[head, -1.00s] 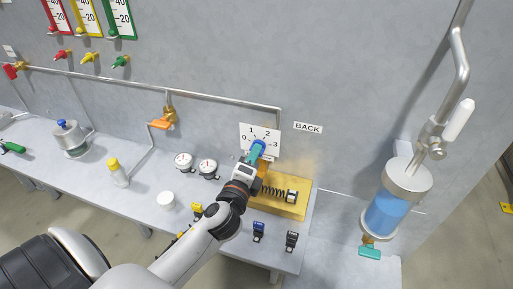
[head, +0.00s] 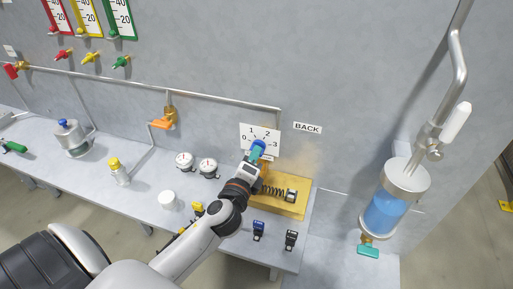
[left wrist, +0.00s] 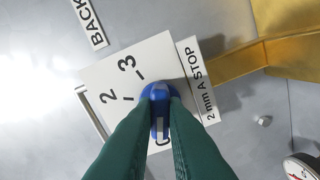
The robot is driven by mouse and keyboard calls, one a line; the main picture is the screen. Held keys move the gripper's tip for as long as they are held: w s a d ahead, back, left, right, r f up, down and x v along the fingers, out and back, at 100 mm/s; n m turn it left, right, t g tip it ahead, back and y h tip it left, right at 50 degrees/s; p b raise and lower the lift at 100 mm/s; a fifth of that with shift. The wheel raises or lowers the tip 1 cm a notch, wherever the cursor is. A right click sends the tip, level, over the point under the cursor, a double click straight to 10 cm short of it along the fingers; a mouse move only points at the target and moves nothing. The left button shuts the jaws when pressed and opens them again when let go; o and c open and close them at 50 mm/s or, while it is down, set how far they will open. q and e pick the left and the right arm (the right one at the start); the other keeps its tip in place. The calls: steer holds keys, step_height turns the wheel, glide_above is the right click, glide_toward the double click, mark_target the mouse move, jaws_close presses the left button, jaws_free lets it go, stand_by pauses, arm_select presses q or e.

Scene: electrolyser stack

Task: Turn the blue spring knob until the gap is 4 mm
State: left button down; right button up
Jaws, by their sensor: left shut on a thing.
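The blue spring knob (head: 258,145) stands out from the white dial card (head: 260,131), which is marked 0 to 3. In the left wrist view the knob (left wrist: 158,93) sits between the dark green fingers of my left gripper (left wrist: 160,104), which is shut on it. In the head view the left gripper (head: 256,154) reaches the knob from below. The gap itself cannot be read. My right gripper is in neither view.
A dark coil spring (head: 273,192) lies on a yellow base (head: 291,209) right of my wrist. Two round gauges (head: 208,166), a white cup (head: 168,201) and blue and black clips (head: 291,238) stand on the bench. A blue-filled vessel (head: 385,214) hangs at the right.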

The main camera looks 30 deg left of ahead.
arm_select(q)
steer(key=m+p, duration=0.1)
steer(key=m, duration=0.2)
steer(key=shift+p, duration=0.3)
steer(key=m+p, duration=0.3)
steer(key=m, duration=0.1)
steer(key=shift+m, duration=0.3)
stand_by(0.4)
